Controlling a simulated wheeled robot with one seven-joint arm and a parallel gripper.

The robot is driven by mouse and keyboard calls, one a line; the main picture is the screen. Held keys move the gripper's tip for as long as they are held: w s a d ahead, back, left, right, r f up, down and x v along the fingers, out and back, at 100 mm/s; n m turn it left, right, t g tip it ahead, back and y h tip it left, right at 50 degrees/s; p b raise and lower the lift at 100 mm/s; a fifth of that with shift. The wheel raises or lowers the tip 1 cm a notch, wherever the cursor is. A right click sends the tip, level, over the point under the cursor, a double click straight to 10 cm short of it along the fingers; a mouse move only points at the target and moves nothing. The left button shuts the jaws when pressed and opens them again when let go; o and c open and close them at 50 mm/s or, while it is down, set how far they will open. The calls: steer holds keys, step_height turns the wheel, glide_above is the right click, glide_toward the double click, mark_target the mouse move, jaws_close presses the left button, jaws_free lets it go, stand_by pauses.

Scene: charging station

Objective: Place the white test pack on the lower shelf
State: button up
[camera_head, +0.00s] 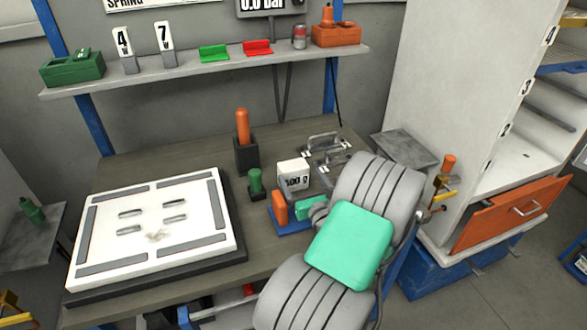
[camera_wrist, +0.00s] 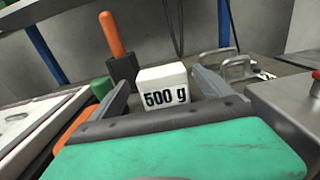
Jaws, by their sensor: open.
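The white test pack is a small white block marked 500 g (camera_head: 293,176), standing on the workbench top (camera_head: 190,150). It also shows in the wrist view (camera_wrist: 163,85), straight ahead and between the two grey fingers. My gripper (camera_wrist: 160,78) is open, with a finger on each side of the block. I cannot tell how far the block reaches in between the fingers, and no contact shows. In the head view my arm and its green cover hide most of the gripper. Under the bench, part of a lower level with red and blue things (camera_head: 215,305) shows; my arm hides its right side.
Near the block stand an orange-handled tool in a dark holder (camera_head: 242,140), a green peg (camera_head: 256,183), an orange piece (camera_head: 279,206) and metal handles (camera_head: 325,150). A large white plate (camera_head: 150,235) fills the bench's left. An upper shelf (camera_head: 200,72) and an open cabinet (camera_head: 510,170) stand behind and right.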

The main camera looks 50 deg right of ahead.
mark_target(295, 168)
steer(key=shift+v, duration=0.75)
steer(key=shift+o, duration=0.7)
steer(key=shift+s+a+r, duration=0.15)
steer(key=shift+s, duration=0.15)
steer(key=shift+o, duration=0.3)
step_height(295, 168, up, 7)
steer(key=p, duration=0.7)
steer(key=shift+w+a+f, duration=0.15)
steer(key=shift+w+f, duration=0.05)
steer(key=w+d+f+g+p, duration=0.1)
steer(key=w+f, duration=0.1)
steer(key=w+d+f+g+y+p, duration=0.1)
steer(key=w+f, duration=0.1)
steer(key=w+d+f+g+y, duration=0.1)
steer(key=f+g, duration=0.1)
steer(key=shift+w+d+f+p, duration=0.4)
steer(key=x, duration=0.5)
steer(key=shift+w+f+p, duration=0.2)
steer(key=shift+f+p, duration=0.05)
steer(key=shift+p, duration=0.15)
steer(key=c, duration=1.9)
steer(key=shift+r, duration=0.1)
steer(key=shift+c, duration=0.2)
